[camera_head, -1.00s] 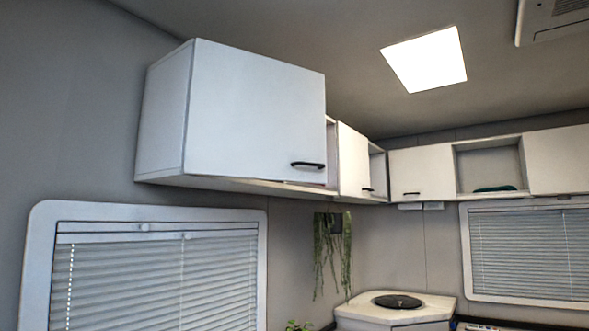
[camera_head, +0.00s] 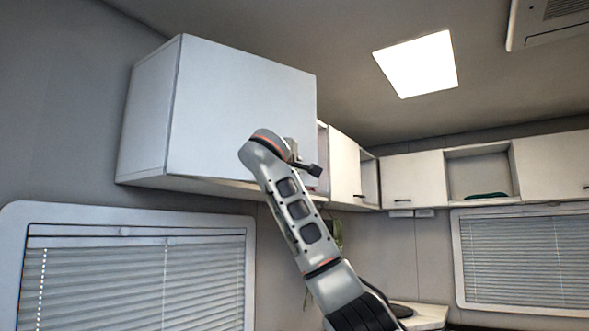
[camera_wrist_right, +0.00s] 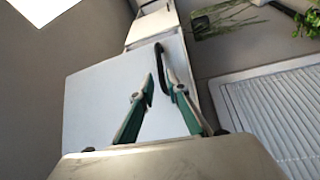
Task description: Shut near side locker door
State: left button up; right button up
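The near side locker door (camera_head: 235,110) is a plain white panel on the front of the wall locker (camera_head: 145,120) at the upper left of the head view. It lies close over the locker front; I cannot tell whether it is fully flush. Its black handle (camera_wrist_right: 160,62) shows in the right wrist view, with its lower end between my right gripper's fingertips (camera_wrist_right: 164,88). The fingers are apart, with a narrow gap around the handle. In the head view my right arm's wrist hides most of this gripper and the handle. My left gripper is not in view.
More white lockers (camera_head: 413,180) and an open shelf (camera_head: 478,175) continue along the far wall. A blinded window (camera_head: 130,280) lies below the near locker. The ceiling (camera_head: 280,25) is close above the locker.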

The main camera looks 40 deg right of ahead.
jog(key=p+x, duration=0.3)
jog(key=x, duration=0.4)
jog(key=shift+w+d, duration=0.2)
jog(key=shift+d, duration=0.05)
grip_shut()
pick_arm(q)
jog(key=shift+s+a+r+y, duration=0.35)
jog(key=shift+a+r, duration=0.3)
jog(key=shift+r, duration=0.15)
